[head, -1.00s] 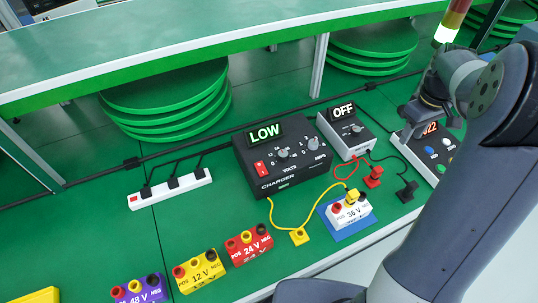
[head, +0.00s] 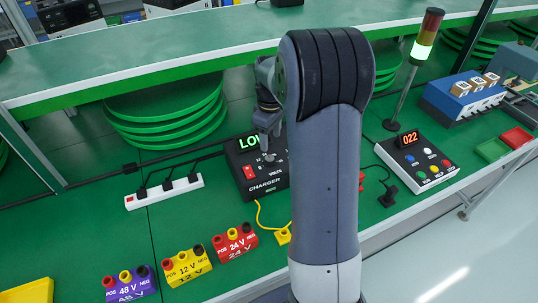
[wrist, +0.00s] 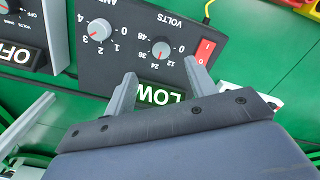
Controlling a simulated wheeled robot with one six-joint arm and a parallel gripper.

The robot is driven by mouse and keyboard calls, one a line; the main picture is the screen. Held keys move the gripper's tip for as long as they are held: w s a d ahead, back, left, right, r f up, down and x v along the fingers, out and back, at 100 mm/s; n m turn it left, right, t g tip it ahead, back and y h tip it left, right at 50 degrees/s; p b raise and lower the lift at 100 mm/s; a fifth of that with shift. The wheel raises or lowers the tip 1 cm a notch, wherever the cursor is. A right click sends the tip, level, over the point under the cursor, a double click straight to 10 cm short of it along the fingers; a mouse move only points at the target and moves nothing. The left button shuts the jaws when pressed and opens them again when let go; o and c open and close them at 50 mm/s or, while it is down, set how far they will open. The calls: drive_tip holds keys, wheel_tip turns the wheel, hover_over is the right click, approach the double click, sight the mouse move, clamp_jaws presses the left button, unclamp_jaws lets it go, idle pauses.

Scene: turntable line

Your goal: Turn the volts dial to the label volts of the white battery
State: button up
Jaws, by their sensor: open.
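The volts dial (wrist: 160,49) is a grey knob on the black charger (wrist: 120,60). In the head view the charger's face (head: 245,172) is partly covered by my arm. In the wrist view, which looks upside down, the dial's red mark points to the lower left, near the 36 and 24 labels; I cannot tell exactly which. The charger's display (wrist: 160,96) reads LOW. My gripper (wrist: 160,71) is open and empty, its fingers on the dial's near side, apart from it. It also shows in the head view (head: 268,132). The white battery is hidden behind my arm.
The amps dial (wrist: 98,29) and red switch (wrist: 206,49) are near the volts dial. A grey box (wrist: 15,50) reads OFF. Red (head: 235,243), yellow (head: 187,267) and purple (head: 130,284) batteries stand in front. A power strip (head: 165,194) lies left. A shelf (head: 150,60) overhangs behind.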

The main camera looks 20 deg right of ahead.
sight(270, 158)
wheel_tip(270, 158, down, 8)
drive_tip(key=shift+a+f+p, duration=0.1)
drive_tip(key=shift+a+p, duration=0.05)
drive_tip(key=shift+p, duration=0.15)
drive_tip(key=c, duration=1)
drive_tip(key=shift+o, duration=0.2)
drive_tip(key=m+b, duration=0.1)
drive_tip(key=m, duration=0.8)
drive_tip(key=shift+m+b, duration=0.35)
drive_tip(key=shift+m, duration=0.05)
